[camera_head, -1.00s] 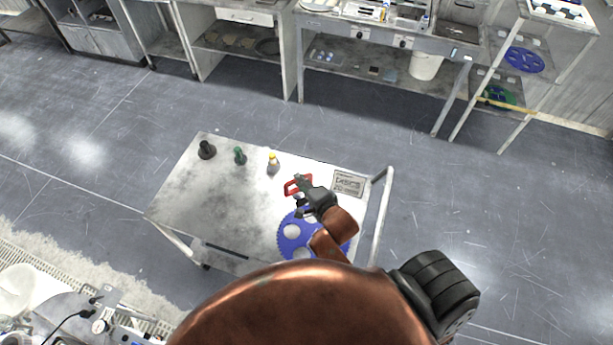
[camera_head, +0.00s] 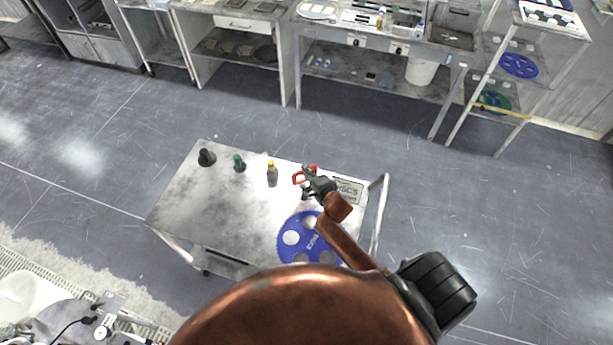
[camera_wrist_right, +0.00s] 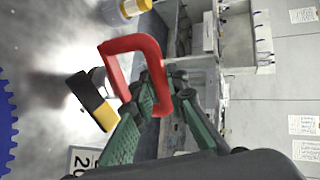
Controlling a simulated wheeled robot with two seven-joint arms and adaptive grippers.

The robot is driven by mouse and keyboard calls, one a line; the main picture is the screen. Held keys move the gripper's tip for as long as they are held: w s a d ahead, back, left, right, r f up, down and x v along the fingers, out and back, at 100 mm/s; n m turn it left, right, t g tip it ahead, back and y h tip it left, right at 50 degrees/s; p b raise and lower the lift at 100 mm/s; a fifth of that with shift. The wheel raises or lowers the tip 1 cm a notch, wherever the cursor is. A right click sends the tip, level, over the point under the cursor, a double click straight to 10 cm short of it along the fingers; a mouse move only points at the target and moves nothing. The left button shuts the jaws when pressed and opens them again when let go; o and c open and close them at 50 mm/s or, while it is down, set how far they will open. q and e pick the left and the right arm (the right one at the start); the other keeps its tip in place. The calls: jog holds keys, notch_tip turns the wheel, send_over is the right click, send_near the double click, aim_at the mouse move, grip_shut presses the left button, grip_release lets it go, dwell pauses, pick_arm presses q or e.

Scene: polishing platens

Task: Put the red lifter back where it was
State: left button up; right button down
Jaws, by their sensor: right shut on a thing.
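The red lifter (camera_head: 299,177) is a red loop-shaped handle. My right gripper (camera_head: 308,179) is shut on it, above the far right part of the cart top. In the right wrist view the red lifter (camera_wrist_right: 133,44) shows between the green fingers of my right gripper (camera_wrist_right: 150,95). A small black-and-yellow block (camera_wrist_right: 93,100) is beside the lifter in that view; whether it is part of the lifter I cannot tell. A blue toothed disc (camera_head: 292,238) with round holes lies on the cart nearer to me. My left gripper is not in view.
The metal cart (camera_head: 205,205) also bears a black object (camera_head: 206,157), a green object (camera_head: 239,163), a yellow-topped bottle (camera_head: 272,174) and a printed plate (camera_head: 348,189). Its left middle is bare. Benches (camera_head: 375,55) stand beyond open floor.

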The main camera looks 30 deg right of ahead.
jog(key=shift+w+d+f, duration=0.2)
jog(key=shift+w+f, duration=0.25)
jog(key=shift+w, duration=0.1)
jog(key=shift+f, duration=1.55)
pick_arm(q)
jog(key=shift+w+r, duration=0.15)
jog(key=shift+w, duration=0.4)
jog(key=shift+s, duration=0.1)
pick_arm(e)
jog(key=shift+f, duration=0.1)
jog(key=c, duration=2.3)
grip_release()
jog(key=shift+s+f, duration=0.1)
jog(key=shift+f, duration=0.1)
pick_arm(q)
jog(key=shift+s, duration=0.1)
pick_arm(e)
jog(key=o, duration=0.4)
jog(key=shift+r, duration=0.1)
jog(key=d+v, duration=0.1)
jog(key=v, duration=1.1)
jog(key=shift+a, duration=0.4)
